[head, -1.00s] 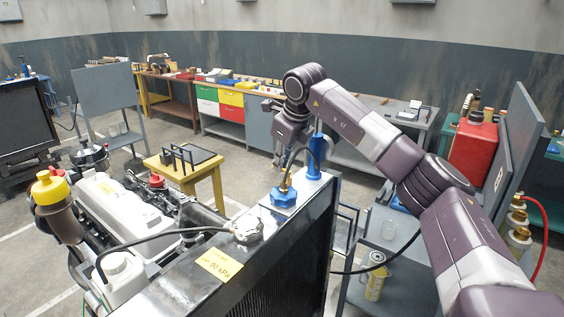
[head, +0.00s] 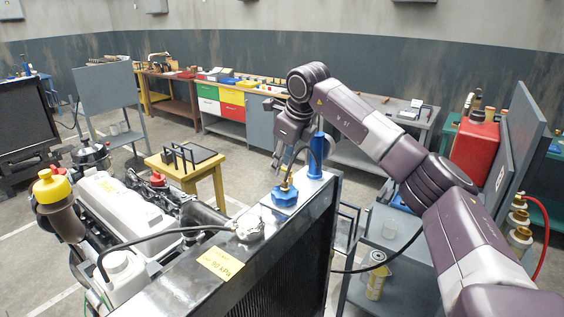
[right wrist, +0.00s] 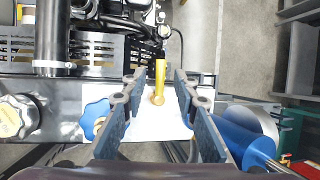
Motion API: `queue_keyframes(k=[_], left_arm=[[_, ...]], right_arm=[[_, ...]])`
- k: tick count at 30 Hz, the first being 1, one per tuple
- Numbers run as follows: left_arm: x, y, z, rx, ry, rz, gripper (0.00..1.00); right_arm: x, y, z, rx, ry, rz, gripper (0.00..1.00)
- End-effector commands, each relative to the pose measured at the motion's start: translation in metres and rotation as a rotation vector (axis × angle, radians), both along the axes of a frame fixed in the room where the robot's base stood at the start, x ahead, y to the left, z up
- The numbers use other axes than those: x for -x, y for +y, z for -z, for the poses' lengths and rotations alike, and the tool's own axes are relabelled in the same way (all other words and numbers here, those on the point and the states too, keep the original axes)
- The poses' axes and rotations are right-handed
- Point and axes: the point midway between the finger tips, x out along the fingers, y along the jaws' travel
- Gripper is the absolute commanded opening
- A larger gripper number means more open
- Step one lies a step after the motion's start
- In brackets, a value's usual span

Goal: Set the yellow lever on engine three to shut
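A yellow lever (right wrist: 160,80) shows in the right wrist view, standing up from a pale plate on top of the engine's radiator. My right gripper (right wrist: 158,79) is open, with one finger on each side of the lever. I see a gap on both sides, so the fingers look apart from it. In the head view the right gripper (head: 281,167) hangs over the far end of the radiator (head: 222,270), above a blue knob (head: 285,196). The lever itself is hard to make out there. My left gripper is not in view.
A blue cylinder (head: 316,158) stands close to the right of the gripper; it also shows in the right wrist view (right wrist: 240,140). A black hose (head: 165,234) and a metal cap (head: 249,226) lie nearer on the radiator. A grey cart (head: 385,265) stands to the right.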

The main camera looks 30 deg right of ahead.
Motion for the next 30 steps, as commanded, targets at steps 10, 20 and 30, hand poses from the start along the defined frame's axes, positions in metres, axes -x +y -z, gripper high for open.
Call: queue_keyframes(k=[10, 20, 30], left_arm=[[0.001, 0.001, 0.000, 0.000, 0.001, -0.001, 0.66], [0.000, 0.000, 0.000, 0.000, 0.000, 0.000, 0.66], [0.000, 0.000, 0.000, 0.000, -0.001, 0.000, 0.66]], right_arm=[[0.011, 0.000, -0.026, 0.000, -0.003, 0.001, 0.27], [0.040, 0.002, -0.087, 0.000, -0.004, 0.000, 0.27], [0.051, 0.002, -0.109, 0.000, 0.001, -0.001, 0.27]])
